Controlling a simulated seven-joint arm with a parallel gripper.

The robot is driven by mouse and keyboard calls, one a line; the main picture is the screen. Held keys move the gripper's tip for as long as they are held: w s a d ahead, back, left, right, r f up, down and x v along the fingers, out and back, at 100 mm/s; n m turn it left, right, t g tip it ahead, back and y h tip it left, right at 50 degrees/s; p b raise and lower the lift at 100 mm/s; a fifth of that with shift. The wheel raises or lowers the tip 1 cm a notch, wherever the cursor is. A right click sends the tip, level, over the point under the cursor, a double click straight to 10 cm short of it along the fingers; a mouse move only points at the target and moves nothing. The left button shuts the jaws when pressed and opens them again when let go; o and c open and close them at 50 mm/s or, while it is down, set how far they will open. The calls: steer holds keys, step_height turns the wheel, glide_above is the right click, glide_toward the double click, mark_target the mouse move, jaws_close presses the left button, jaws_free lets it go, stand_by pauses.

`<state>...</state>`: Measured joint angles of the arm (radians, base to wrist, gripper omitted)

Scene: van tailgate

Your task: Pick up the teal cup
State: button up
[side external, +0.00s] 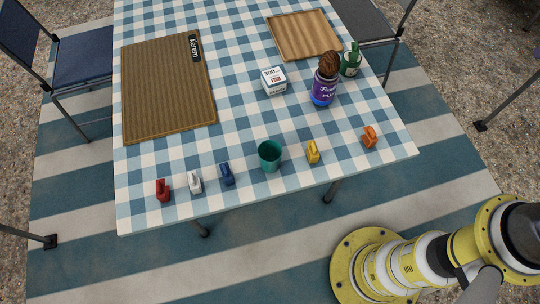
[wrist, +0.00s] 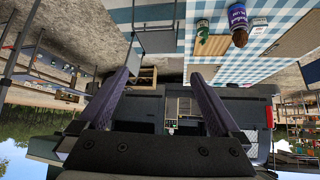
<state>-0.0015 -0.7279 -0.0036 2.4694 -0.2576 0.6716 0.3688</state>
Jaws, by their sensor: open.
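The teal cup (side external: 269,155) stands upright near the front edge of the checked table in the side view, between a blue clip and a yellow clip. Its open mouth faces up and looks empty. The cup does not show in the wrist view. My gripper (wrist: 160,88) shows in the wrist view with its two dark fingers wide apart and nothing between them. It is away from the cup; in the side view my arm is at the lower right, off the table, and the gripper is out of frame.
Red (side external: 162,189), white (side external: 195,182), blue (side external: 227,174), yellow (side external: 313,152) and orange (side external: 370,137) clips line the front edge. Behind stand a white box (side external: 273,80), purple jar (side external: 322,93) and green bottle (side external: 350,60). A brown mat (side external: 165,95) and wooden tray (side external: 303,36) lie farther back.

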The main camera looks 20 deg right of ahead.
steer(key=w+a+r+n+t, duration=0.1)
steer(key=w+r+t, duration=0.1)
steer(key=w, duration=0.4)
steer(key=w+a+r+n+t, duration=0.1)
steer(key=w+r, duration=0.2)
steer(key=w, duration=0.2)
steer(key=w+a+f+n+y, duration=0.1)
steer(key=w+a+n+y, duration=0.2)
steer(key=w+a, duration=0.4)
steer(key=n+g+y, duration=0.5)
steer(key=n+g, duration=0.4)
steer(key=n, duration=0.2)
glide_above(270, 152)
steer(key=s+d, duration=0.2)
steer(key=s, duration=0.1)
step_height(270, 152, down, 34)
steer(key=shift+w+f, duration=0.1)
steer(key=shift+s+x, duration=0.2)
steer(key=shift+x, duration=2.4)
steer(key=c, duration=1.3)
steer(key=shift+c, duration=0.2)
